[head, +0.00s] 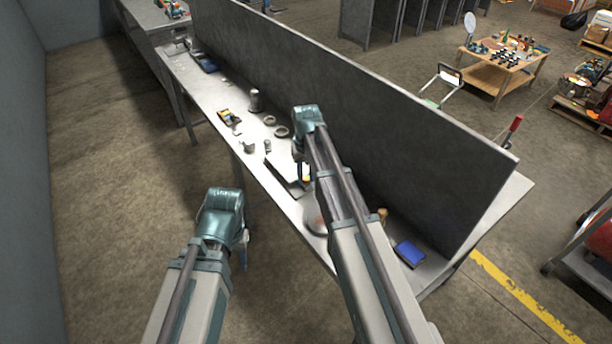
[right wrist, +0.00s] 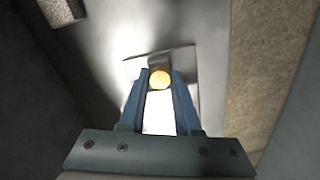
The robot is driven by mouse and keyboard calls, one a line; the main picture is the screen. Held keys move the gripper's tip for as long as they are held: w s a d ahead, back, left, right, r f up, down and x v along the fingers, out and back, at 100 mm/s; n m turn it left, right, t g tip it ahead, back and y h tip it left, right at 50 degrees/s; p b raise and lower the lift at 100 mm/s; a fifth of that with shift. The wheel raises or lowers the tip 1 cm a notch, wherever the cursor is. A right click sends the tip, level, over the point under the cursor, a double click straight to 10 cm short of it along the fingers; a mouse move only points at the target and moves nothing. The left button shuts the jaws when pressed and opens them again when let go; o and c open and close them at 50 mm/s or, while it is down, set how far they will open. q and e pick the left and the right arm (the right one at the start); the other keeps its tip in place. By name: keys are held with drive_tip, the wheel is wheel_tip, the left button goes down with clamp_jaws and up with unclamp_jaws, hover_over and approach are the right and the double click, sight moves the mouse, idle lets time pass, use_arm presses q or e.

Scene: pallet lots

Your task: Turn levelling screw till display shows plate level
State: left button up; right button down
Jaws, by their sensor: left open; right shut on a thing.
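In the right wrist view, my right gripper (right wrist: 160,74) has its two blue fingers on either side of a round brass-yellow screw head (right wrist: 160,80) and is shut on it. The screw stands at a grey plate (right wrist: 183,58) on the bench; a bright white patch shows between the fingers. In the head view, the plate (head: 283,172) is partly hidden by my right arm, and the right gripper's tips are mostly covered. My left gripper (head: 242,252) hangs beside the bench, over the floor, open and touching nothing. No readable display shows in either view.
The long grey bench (head: 232,152) has a tall dark back panel (head: 350,105). Rings, a small grey weight-like piece (head: 255,100) and a yellow-black item (head: 229,117) lie further along it. A blue box (head: 409,253) sits at the near end. The floor left of the bench is clear.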

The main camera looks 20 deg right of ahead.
drive_tip(key=n, duration=1)
idle(0.7)
drive_tip(key=c, duration=0.6)
unclamp_jaws()
drive_tip(key=shift+r, duration=0.1)
